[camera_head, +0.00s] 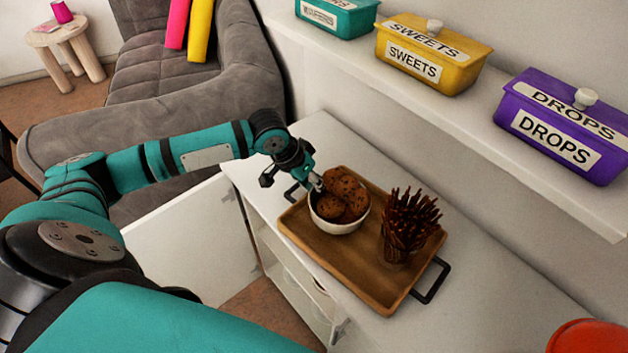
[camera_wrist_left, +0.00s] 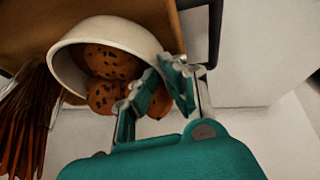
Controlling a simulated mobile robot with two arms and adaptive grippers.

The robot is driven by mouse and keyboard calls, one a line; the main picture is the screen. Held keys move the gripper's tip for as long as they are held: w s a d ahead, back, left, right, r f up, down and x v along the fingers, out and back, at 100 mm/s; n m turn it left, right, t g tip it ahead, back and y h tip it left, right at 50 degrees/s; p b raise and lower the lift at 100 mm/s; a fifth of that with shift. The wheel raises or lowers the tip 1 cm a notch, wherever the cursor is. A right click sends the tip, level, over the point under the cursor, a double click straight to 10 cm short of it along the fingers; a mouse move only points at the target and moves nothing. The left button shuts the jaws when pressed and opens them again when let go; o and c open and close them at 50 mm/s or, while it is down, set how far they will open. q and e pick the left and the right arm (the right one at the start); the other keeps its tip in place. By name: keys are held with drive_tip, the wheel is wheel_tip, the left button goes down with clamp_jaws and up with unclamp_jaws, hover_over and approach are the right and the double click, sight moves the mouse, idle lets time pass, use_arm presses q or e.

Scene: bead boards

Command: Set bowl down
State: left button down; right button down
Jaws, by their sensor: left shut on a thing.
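A white bowl (camera_head: 338,225) full of brown cookies (camera_head: 343,192) is at the left end of a wooden tray (camera_head: 375,287). My left gripper (camera_head: 318,184) is shut on the bowl's rim at its left side. In the left wrist view, the fingers of my left gripper (camera_wrist_left: 158,92) pinch the rim of the bowl (camera_wrist_left: 68,62), with the cookies (camera_wrist_left: 112,62) inside. I cannot tell whether the bowl's base touches the tray. My right gripper is not in view.
A cup of dark sticks (camera_head: 408,222) stands on the tray, right of the bowl. The tray lies on a white cabinet (camera_head: 480,300) with an open door (camera_head: 195,245). A shelf above holds teal, yellow (camera_head: 430,58) and purple (camera_head: 565,125) boxes. A red object (camera_head: 588,337) is at lower right.

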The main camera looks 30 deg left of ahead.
use_arm(q)
drive_tip(key=c, duration=1.5)
unclamp_jaws()
drive_tip(key=shift+r, duration=0.1)
drive_tip(key=b+v, duration=0.1)
drive_tip(key=v, duration=1.1)
